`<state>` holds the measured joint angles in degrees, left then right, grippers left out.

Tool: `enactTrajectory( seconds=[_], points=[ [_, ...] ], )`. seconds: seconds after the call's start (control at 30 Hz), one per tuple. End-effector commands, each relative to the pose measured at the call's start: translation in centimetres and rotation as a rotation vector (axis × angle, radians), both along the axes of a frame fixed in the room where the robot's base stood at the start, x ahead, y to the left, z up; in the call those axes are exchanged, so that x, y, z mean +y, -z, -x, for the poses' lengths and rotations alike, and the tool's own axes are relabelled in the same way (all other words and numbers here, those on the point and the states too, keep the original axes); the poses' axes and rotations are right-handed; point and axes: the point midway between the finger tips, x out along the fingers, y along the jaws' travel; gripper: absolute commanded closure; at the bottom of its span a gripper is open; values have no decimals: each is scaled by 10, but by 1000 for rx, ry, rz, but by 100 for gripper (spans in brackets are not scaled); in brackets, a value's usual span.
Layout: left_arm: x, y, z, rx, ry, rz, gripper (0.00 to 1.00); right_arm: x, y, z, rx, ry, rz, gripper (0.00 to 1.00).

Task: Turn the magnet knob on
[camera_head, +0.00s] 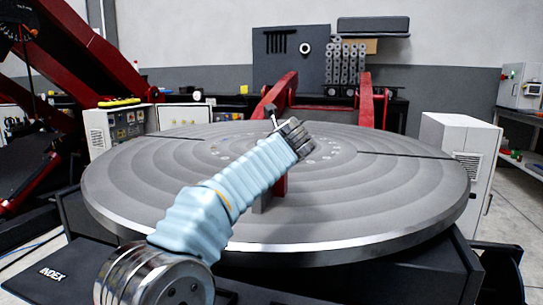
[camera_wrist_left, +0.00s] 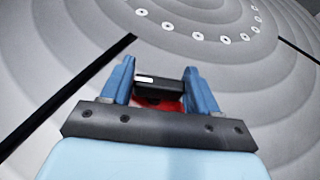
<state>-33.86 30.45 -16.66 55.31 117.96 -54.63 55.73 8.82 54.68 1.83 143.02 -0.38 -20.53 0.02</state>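The magnet knob (camera_wrist_left: 163,92) is a small black bar-shaped piece with a white mark near its left end in the left wrist view. It sits over the red magnet body (camera_wrist_left: 170,106), which is mostly hidden. The two blue fingers of my left gripper (camera_wrist_left: 160,76) stand apart, one at each end of the knob. I cannot tell whether they press on it. In the head view, a red upright part (camera_head: 281,186) shows below my left arm on the turntable. The fingers and knob are hidden by the arm there. My right gripper is not in view.
The big grey round turntable (camera_head: 390,205) with ring grooves fills the middle. A white cabinet (camera_head: 450,150) stands at its right and a control box (camera_head: 116,128) at its left. Red arms (camera_head: 368,100) rise behind it. Much of the turntable's top is bare.

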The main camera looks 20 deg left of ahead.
Motion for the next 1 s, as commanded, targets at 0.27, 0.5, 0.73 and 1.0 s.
enactTrajectory(
  seconds=[0.27, 0.5, 0.73, 1.0],
  points=[
    [0, 0, 0, 0, 5, 0, 71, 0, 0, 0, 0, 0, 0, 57],
    [2, -1, 1, 0, 81, 2, 71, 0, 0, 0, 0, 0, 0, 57],
    [3, 0, 1, 1, 231, 2, 71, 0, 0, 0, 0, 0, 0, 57],
    [2, 0, 0, 0, 404, 2, 71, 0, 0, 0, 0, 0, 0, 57]
  ],
)
